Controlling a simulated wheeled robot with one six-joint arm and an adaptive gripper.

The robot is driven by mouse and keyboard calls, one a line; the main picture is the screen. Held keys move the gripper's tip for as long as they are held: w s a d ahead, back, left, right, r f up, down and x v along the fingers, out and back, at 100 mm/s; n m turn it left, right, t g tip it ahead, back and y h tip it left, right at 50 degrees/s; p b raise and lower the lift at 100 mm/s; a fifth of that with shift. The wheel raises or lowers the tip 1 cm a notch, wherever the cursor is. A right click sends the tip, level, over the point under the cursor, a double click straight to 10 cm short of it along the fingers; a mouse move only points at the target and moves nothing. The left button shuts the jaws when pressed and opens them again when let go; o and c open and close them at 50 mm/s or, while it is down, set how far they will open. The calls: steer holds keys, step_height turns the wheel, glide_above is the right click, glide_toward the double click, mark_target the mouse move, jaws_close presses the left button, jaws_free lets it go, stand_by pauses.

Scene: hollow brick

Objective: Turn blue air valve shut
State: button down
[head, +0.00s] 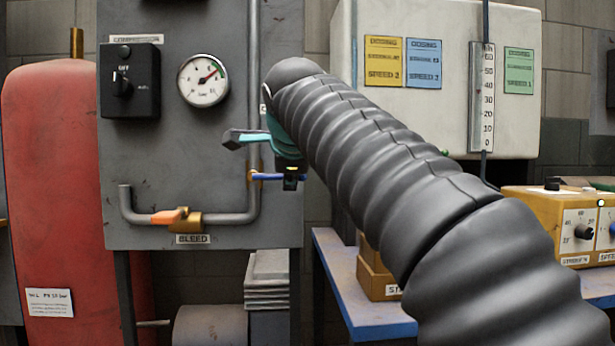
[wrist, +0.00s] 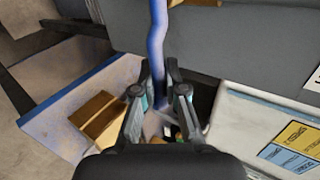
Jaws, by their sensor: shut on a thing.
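The blue air valve handle (head: 268,177) lies level, crosswise to the upright grey pipe (head: 254,120), and points right from its brass body (head: 253,178). My gripper (head: 290,178) is shut on this handle near its outer end, just right of the grey panel's pipe. Part of the handle is hidden behind the fingers in the head view. In the wrist view the handle (wrist: 157,40) runs down from the top edge to between the two fingers of my gripper (wrist: 160,95).
An orange bleed lever (head: 168,216) sits on the lower pipe. A pressure gauge (head: 203,81) and a black switch box (head: 130,80) are on the panel (head: 225,30). A red tank (head: 50,170) stands left. A blue-edged bench (head: 350,285) is below right, with a yellow box (head: 560,220).

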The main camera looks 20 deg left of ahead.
steer(key=shift+s+d+f, duration=0.1)
steer(key=shift+f, duration=0.05)
stand_by(0.3)
steer(key=c, duration=1.2)
jaws_free()
steer(key=shift+s+d, duration=0.1)
steer(key=shift+s, duration=0.05)
steer(key=v, duration=1.2)
steer(key=shift+d, duration=0.1)
